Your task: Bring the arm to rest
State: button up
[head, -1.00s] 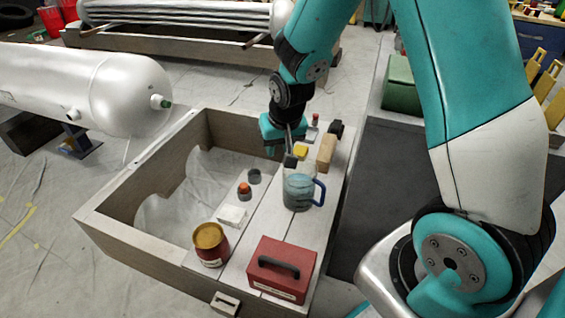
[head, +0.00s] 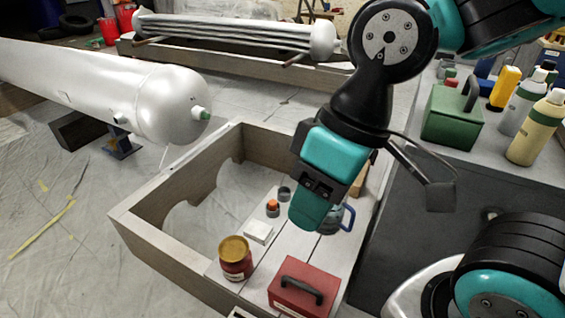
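My gripper (head: 322,185) is in the head view, above the right side of the wooden crate. Its teal and black body faces the camera, and its fingertips cannot be made out, so I cannot tell whether it is open or shut. No held object can be made out. My arm is bent, with its black wrist links above the gripper. The blue mug (head: 347,216) stands on the crate's plank top, mostly hidden behind the gripper.
The wooden crate (head: 160,237) bears a red tin (head: 236,264), a red box (head: 298,293), a white block (head: 258,232) and an orange-capped item (head: 272,208). A green box (head: 453,117) and bottles (head: 535,130) stand at right. A white tank (head: 110,85) is at left.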

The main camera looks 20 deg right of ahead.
notch_tip(320, 180, up, 32)
jog(key=p, duration=3.1)
jog(key=shift+f, duration=0.1)
